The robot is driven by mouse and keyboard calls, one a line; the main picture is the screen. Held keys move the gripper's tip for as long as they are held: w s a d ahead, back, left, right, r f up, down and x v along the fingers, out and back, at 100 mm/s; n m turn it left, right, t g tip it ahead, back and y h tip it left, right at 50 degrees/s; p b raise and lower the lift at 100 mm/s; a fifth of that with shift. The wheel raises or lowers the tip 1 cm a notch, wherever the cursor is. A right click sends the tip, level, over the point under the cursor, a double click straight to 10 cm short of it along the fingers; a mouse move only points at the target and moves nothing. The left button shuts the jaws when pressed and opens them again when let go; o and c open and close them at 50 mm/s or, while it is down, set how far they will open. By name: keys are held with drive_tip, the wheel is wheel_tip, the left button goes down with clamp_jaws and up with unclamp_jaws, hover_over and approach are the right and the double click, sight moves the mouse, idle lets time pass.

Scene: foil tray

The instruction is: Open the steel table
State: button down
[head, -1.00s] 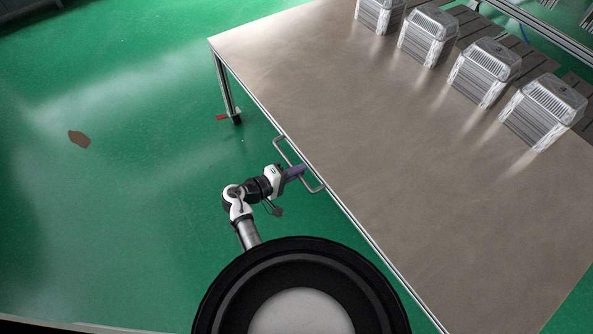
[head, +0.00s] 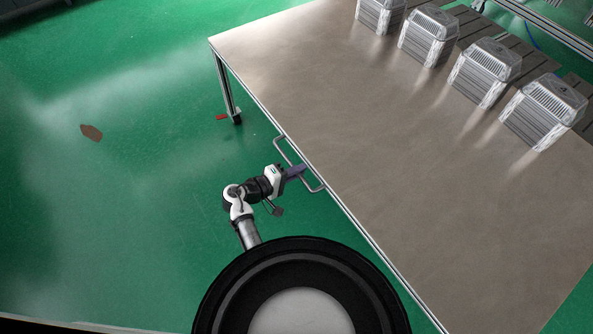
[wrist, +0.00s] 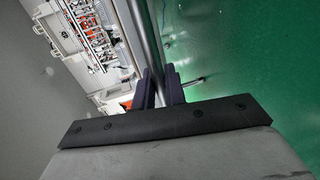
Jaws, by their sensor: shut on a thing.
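The steel table (head: 400,150) has a wide bare grey top and fills the right of the head view. A bent metal handle (head: 312,183) sticks out from its left edge. My gripper (head: 297,171) is at the middle of this handle, shut on it. In the wrist view, the two dark fingers (wrist: 158,90) stand on either side of a long metal bar (wrist: 148,40). The exact contact at the fingertips is partly hidden.
Several ribbed metallic boxes (head: 485,72) stand in a row along the table's far side. A table leg (head: 226,88) with a red part (head: 222,117) stands on the green floor (head: 130,220). A brown patch (head: 92,132) lies on open floor at left.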

drive_tip(key=c, duration=1.5)
unclamp_jaws()
drive_tip(key=shift+c, duration=0.2)
drive_tip(key=b+v, duration=0.1)
drive_tip(key=v, duration=1.3)
